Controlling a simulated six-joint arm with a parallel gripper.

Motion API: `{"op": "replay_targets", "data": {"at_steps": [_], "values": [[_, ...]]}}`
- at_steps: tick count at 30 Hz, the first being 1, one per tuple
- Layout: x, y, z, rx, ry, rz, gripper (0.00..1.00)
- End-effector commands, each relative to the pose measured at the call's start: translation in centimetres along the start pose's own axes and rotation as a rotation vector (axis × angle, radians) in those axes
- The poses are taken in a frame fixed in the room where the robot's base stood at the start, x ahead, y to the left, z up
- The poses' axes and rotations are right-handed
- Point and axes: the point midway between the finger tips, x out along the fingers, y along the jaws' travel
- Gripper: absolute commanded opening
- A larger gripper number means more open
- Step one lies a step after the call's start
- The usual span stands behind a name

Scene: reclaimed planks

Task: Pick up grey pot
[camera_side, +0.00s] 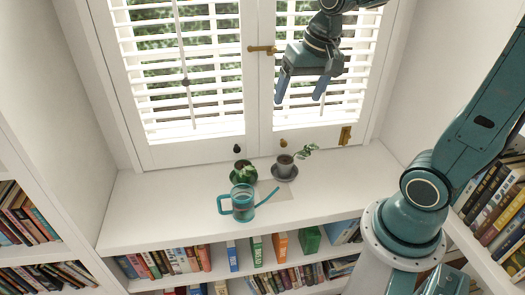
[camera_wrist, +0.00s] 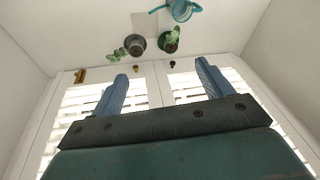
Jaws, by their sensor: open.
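In the wrist view the grey pot (camera_wrist: 135,46) shows near the top, seen small and far off. My gripper (camera_side: 299,88) is open and empty, high above the sill in front of the shutters. It is well apart from the pot, above and slightly right of it in the side view. In the wrist view its two blue fingers (camera_wrist: 158,88) are spread wide.
A green pot (camera_side: 243,172) with a small plant stands just left of the grey pot. Shutters close off the back. The sill's left part (camera_side: 160,205) is clear.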

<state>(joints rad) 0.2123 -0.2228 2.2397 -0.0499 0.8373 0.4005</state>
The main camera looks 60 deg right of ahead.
Motion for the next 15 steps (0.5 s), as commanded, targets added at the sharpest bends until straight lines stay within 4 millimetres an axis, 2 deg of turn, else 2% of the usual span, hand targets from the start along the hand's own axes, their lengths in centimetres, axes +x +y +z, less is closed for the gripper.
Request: {"op": "replay_targets", "data": {"at_steps": [6, 15], "values": [[3.4, 0.9, -3.5, 0.178, -0.057, 0.031, 0.79], [8.8, 3.0, -7.5, 0.423, -0.128, 0.075, 0.79]]}}
